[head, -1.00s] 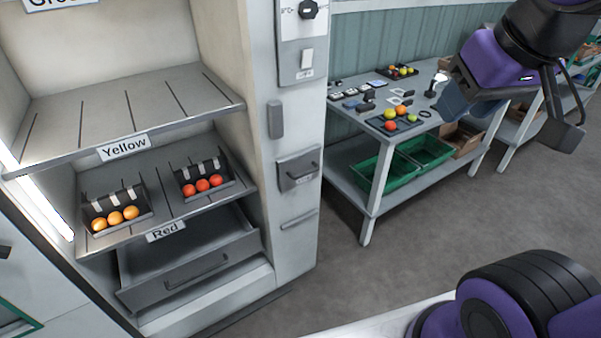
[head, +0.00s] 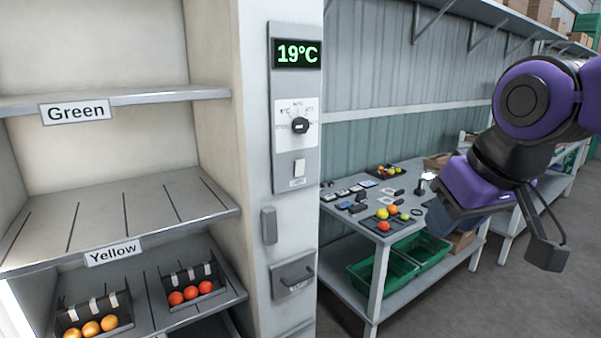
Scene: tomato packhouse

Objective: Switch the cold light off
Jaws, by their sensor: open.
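The white light switch (head: 299,168) is a small rocker on the grey control panel (head: 284,150) on the cabinet's front post. It sits below a black dial knob (head: 300,125) and a display (head: 297,53) reading 19°C in green. A small label under the switch is too small to read. I cannot tell the rocker's position. A bright light strip (head: 12,312) glows at the cabinet's lower left edge. My gripper (head: 500,232) is open and empty, well to the right of the panel, in front of the work table.
Cabinet shelves labelled Green (head: 75,112) and Yellow (head: 112,253) are on the left. Black trays of orange (head: 90,329) and red tomatoes (head: 190,293) stand lower down. A work table (head: 372,300) with tools and green crates (head: 385,272) stands right of the post. Open floor lies in front.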

